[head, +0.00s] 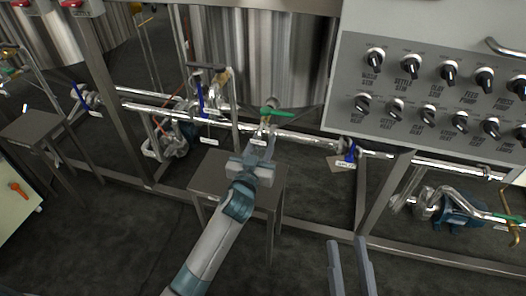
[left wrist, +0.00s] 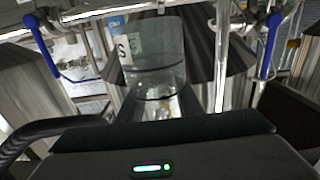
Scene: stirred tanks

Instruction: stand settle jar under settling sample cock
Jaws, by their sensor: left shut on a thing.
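The settle jar (left wrist: 158,68) is a clear cylinder with a white label, seen close up in the left wrist view. My left gripper (head: 262,142) is shut on the jar above a small dark stand (head: 212,172), just below a cock with a green handle (head: 280,112). In the head view the gripper mostly hides the jar, and I cannot tell whether the jar touches the stand. The cock's own label is not readable. My right gripper (head: 350,268) is at the bottom of the head view, its two fingers apart and empty.
A steel tank (head: 262,60) stands behind the cock. Pipes with blue-handled valves (head: 201,98) cross in front of it. A control panel (head: 425,85) hangs at the upper right. Another small stand (head: 32,126) is at the left. Dark floor is clear in front.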

